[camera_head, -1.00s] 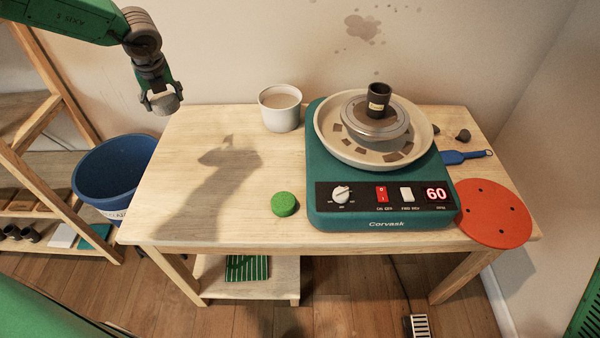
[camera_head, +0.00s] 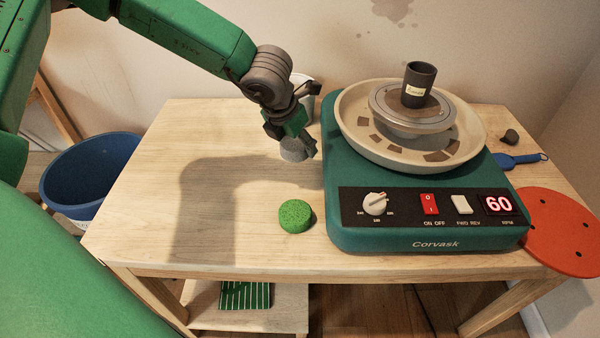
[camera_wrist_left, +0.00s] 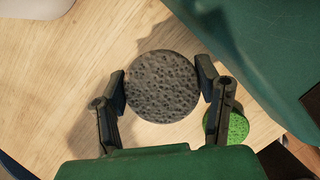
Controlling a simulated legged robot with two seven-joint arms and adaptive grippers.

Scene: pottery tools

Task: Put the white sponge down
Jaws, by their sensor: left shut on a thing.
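A round, pitted sponge is held in my left gripper (camera_head: 291,143); it looks grey, not clearly white, in the head view (camera_head: 295,152) and dark grey in the left wrist view (camera_wrist_left: 162,87). The two fingers close on it from opposite sides. It is above the wooden table (camera_head: 150,200), behind the green sponge (camera_head: 295,216) and left of the pottery wheel (camera_head: 345,225). I cannot tell whether its underside touches the table. The green sponge also shows partly behind a finger in the left wrist view (camera_wrist_left: 237,127). My right gripper is out of view.
A white cup (camera_head: 302,84) stands behind my left gripper, mostly hidden. The wheel carries a tray (camera_head: 352,115) and a dark cup (camera_head: 418,84). A red disc (camera_head: 560,235) lies at right, a blue bucket (camera_head: 85,180) stands at left. The table's left part is clear.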

